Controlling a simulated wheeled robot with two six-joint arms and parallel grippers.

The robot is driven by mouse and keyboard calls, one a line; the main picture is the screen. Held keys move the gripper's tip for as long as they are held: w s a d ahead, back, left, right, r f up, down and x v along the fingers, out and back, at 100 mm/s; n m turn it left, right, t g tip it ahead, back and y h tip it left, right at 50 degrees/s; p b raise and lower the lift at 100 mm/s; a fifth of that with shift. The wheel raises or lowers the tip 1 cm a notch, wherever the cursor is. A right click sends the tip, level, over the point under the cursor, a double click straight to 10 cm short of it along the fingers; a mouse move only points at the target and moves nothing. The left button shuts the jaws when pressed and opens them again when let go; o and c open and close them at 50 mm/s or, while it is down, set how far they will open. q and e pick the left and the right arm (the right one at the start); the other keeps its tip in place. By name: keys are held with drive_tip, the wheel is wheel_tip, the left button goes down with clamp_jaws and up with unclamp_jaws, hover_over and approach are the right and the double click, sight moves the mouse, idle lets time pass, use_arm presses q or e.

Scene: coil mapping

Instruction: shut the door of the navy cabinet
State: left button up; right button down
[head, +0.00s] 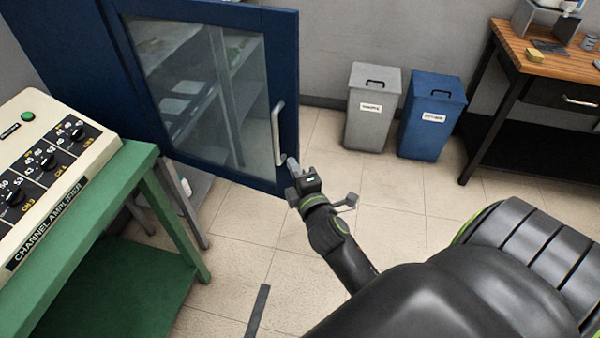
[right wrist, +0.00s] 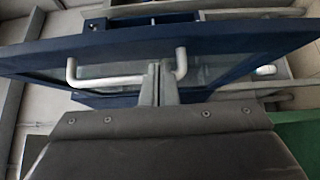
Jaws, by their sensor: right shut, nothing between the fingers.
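The navy cabinet (head: 62,50) stands at the upper left of the head view. Its glass-paned door (head: 288,70) stands open, swung out over the floor. A pale bar handle (head: 278,125) is on the door's free edge side. My right gripper (head: 292,165) is shut and empty, at the lower end of the handle. In the right wrist view, the fingers (right wrist: 160,82) point at the door (right wrist: 225,40) between the two ends of the handle (right wrist: 110,80). I cannot tell whether they touch it. My left gripper is not in view.
A green bench (head: 140,160) with a channel amplifier (head: 60,165) stands at the left, close to the door. A grey bin (head: 371,125) and a blue bin (head: 430,130) stand by the wall. A wooden-topped table (head: 540,58) is at the right. The tiled floor between is mostly clear.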

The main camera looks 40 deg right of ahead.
sight(283, 147)
drive_tip(key=shift+x, duration=1.95)
